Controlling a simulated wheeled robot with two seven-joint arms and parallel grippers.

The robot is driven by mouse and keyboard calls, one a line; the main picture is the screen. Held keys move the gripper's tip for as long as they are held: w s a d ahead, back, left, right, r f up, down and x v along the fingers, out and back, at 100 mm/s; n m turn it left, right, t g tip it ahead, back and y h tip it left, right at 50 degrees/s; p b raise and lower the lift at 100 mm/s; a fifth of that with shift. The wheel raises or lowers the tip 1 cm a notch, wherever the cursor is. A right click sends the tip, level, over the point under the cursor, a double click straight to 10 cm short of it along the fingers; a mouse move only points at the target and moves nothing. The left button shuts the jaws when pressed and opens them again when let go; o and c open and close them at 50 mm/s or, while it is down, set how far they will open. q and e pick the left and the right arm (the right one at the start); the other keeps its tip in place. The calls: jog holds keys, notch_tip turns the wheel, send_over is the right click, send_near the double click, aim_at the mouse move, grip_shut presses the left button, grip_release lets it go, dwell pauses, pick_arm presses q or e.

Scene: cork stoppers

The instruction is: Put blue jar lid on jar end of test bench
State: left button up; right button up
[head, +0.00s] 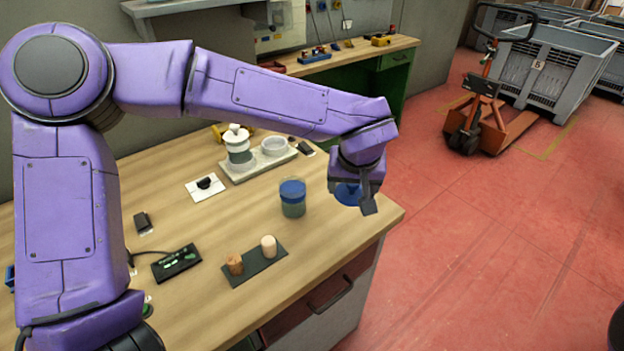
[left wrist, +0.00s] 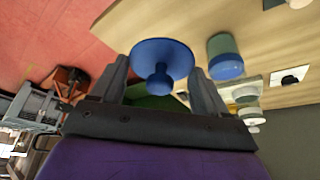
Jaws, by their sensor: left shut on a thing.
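My left gripper (head: 351,197) is shut on a blue jar lid (head: 346,189), a round disc with a knob. In the left wrist view the blue lid (left wrist: 163,57) shows with its knob between the two fingers. The gripper holds it over the right end of the workbench, apart from other things. A greenish glass jar (head: 292,206) with a blue top stands just left of it; the jar also shows in the left wrist view (left wrist: 224,47). Behind, a pale board (head: 237,175) bears a white-lidded jar (head: 238,150) and a low grey dish (head: 274,146). My right gripper is not in view.
A brown cork (head: 234,264) and a pale cork (head: 268,247) stand on a dark mat (head: 258,267) near the front. A black device (head: 176,263) and a white card (head: 201,190) lie farther left. The bench's right edge is close to the lid.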

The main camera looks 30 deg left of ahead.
pick_arm(q)
jog(key=w+a+f, duration=0.1)
jog(key=w+f, duration=0.2)
jog(key=w, duration=0.1)
jog(key=w+a+f+p, duration=0.1)
jog(key=w+f, duration=0.2)
jog(key=w, duration=0.1)
jog(key=w+a+f+p, duration=0.1)
jog(key=w+a+f, duration=0.1)
jog(key=w+f, duration=0.1)
jog(key=shift+w, duration=0.7)
jog(key=shift+w+a+f, duration=0.1)
jog(key=shift+w+f, duration=0.1)
jog(key=shift+f, duration=0.05)
jog(key=shift+w+f+p, duration=0.2)
jog(key=shift+f+p, duration=0.15)
jog(key=shift+f, duration=1.4)
jog(key=o, duration=1)
jog(key=shift+f, duration=0.15)
jog(key=v, duration=1.2)
jog(key=shift+r+b, duration=0.2)
jog(key=shift+b, duration=0.2)
